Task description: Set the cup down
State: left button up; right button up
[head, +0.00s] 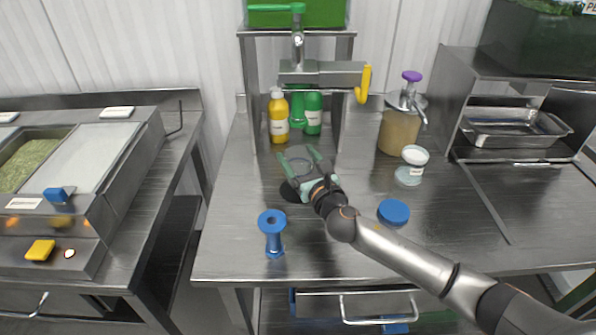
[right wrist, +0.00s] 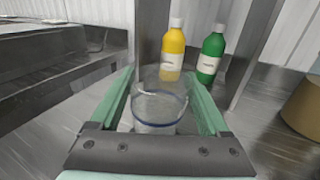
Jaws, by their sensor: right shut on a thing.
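A clear cup (right wrist: 158,108) with a blue ring stands upright between the green fingers of my right gripper (right wrist: 157,80) in the right wrist view. In the head view my right gripper (head: 299,156) is shut on the cup (head: 300,166) over the middle of the steel table (head: 235,190). A dark round patch (head: 289,192) shows on the table just below and left of the gripper. I cannot tell whether the cup's base touches the table, as the gripper partly hides it. My left gripper is not in view.
Behind the cup stand a yellow bottle (head: 278,118) and a green bottle (head: 313,114). To the right are a blue lid (head: 393,212), a white-topped clear container (head: 411,174) and a pump jar (head: 397,132). The table's left side is clear.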

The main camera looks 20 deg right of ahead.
jog(key=shift+w+f+b, duration=0.2)
jog(key=shift+f+b, duration=0.4)
jog(key=shift+f, duration=1.2)
jog(key=shift+f, duration=0.2)
jog(key=o, duration=1.3)
jog(key=shift+r, duration=0.15)
jog(key=shift+s, duration=0.15)
jog(key=s, duration=0.4)
jog(key=s+d, duration=0.1)
jog(key=s, duration=0.6)
jog(key=shift+s+d+r, duration=0.1)
jog(key=shift+s+d, duration=0.1)
jog(key=shift+s, duration=0.15)
